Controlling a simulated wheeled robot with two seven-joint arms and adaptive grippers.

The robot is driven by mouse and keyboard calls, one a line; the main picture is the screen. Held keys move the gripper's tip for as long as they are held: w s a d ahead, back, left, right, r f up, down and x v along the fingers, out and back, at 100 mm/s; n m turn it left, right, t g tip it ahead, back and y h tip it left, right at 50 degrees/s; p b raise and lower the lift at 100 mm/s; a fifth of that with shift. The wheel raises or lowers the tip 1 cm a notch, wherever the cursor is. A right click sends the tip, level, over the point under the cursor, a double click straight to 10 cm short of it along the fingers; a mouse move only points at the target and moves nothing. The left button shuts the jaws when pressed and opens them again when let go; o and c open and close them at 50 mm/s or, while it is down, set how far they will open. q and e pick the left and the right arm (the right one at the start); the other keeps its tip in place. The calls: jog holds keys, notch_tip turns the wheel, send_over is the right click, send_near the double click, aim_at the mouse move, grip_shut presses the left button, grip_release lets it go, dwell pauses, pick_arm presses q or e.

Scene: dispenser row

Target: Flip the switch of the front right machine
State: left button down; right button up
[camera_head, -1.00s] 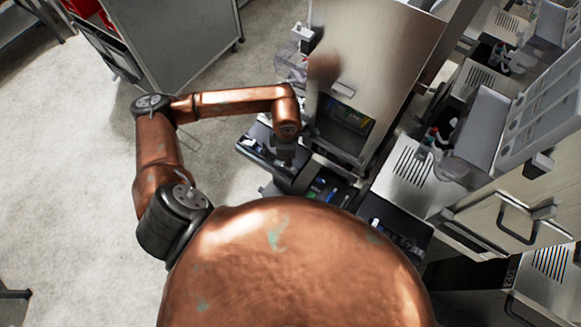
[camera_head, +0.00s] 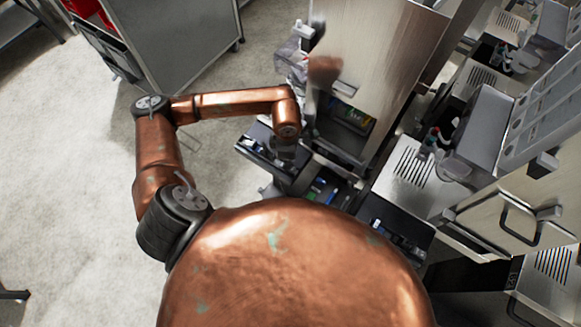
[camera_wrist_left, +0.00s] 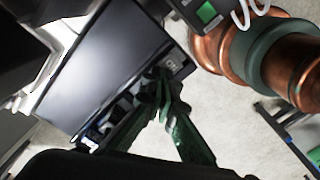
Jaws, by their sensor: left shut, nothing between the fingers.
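My left gripper (camera_head: 284,158) is shut and empty at the end of the copper arm, low by the left end of the dark open tray units. In the left wrist view its dark fingertips (camera_wrist_left: 160,88) are together, close to the edge of a dark flat panel (camera_wrist_left: 122,58). A small pale switch-like part (camera_wrist_left: 174,64) sits on that edge just beyond the fingertips; I cannot tell whether they touch it or which way it is set. I cannot tell for certain which machine is the front right one. My right gripper is out of view.
A tall steel cabinet (camera_head: 372,50) stands beside the gripper. Steel dispensers with a drip grille (camera_head: 411,168) and grey boxes (camera_head: 478,140) line the right. A grey cart (camera_head: 185,45) stands at back left. Open floor (camera_head: 70,180) lies to the left.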

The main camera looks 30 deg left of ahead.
pick_arm(q)
jog(key=shift+r+p, duration=0.8)
jog(key=shift+r, duration=1.05)
jog(key=shift+r+p, duration=0.65)
jog(key=shift+r, duration=0.95)
